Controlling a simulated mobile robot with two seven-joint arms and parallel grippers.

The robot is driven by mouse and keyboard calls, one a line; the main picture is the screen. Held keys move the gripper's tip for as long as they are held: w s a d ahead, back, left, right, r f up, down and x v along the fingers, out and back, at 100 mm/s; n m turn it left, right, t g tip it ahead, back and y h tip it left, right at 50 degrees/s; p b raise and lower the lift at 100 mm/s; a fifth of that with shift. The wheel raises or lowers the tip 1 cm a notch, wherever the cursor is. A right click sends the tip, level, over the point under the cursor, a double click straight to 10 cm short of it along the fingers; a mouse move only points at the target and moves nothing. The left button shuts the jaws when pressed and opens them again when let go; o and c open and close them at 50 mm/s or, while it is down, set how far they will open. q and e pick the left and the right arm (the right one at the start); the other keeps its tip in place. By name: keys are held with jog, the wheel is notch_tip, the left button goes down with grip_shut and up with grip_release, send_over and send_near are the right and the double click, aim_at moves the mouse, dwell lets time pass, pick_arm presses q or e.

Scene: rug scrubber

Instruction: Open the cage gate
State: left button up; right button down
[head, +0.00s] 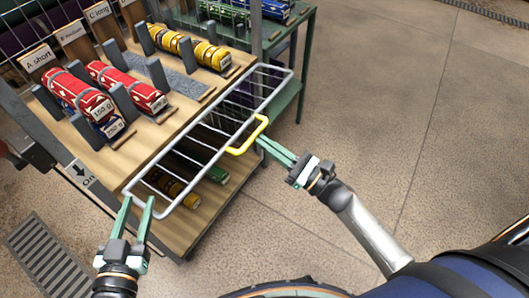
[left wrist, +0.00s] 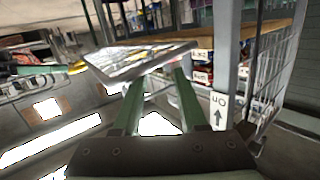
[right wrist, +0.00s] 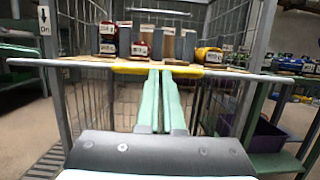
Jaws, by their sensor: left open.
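The cage gate (head: 211,155) is a grey wire frame with a yellow handle (head: 248,136), seen along the front of the wooden shelf. My left gripper (head: 137,199) is open at the gate's near left corner. In the left wrist view the gate (left wrist: 140,60) lies just beyond and above its spread fingers. My right gripper (head: 259,139) has its fingers together, with the tips at the yellow handle. In the right wrist view the handle (right wrist: 195,72) crosses at the fingertips; I cannot tell whether they touch it. No bar shows clamped between these fingers.
The wooden shelf (head: 135,148) holds red rolls (head: 77,93) and yellow rolls (head: 190,45) between grey posts. More rolls lie on a lower shelf behind the gate. A green rack (head: 290,60) stands at the back. The floor (head: 400,110) to the right is clear. A grate (head: 45,257) is at lower left.

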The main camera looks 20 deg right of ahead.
pick_arm(q)
jog(key=f, duration=0.1)
jog(key=f+g, duration=0.1)
jog(key=f, duration=0.1)
jog(key=shift+s+f, duration=0.1)
jog(key=shift+s, duration=0.3)
pick_arm(e)
jog(key=shift+w+a+r+y, duration=0.1)
jog(key=shift+a+r+y, duration=0.15)
jog(key=shift+r, duration=0.25)
jog(key=shift+w+a+r+y, duration=0.15)
jog(key=shift+r+y, duration=0.1)
jog(key=shift+r, duration=0.25)
pick_arm(q)
jog(key=shift+s+f, duration=0.1)
jog(key=shift+f, duration=0.2)
pick_arm(e)
jog(key=shift+s+h, duration=0.1)
jog(key=shift+h, duration=0.2)
pick_arm(q)
jog(key=r, duration=0.1)
jog(key=w+r, duration=0.1)
jog(key=shift+a+r+t, duration=0.15)
jog(key=shift+r+t, duration=0.15)
jog(key=shift+t, duration=0.1)
pick_arm(e)
jog(key=v, duration=1.3)
jog(key=shift+d, duration=0.2)
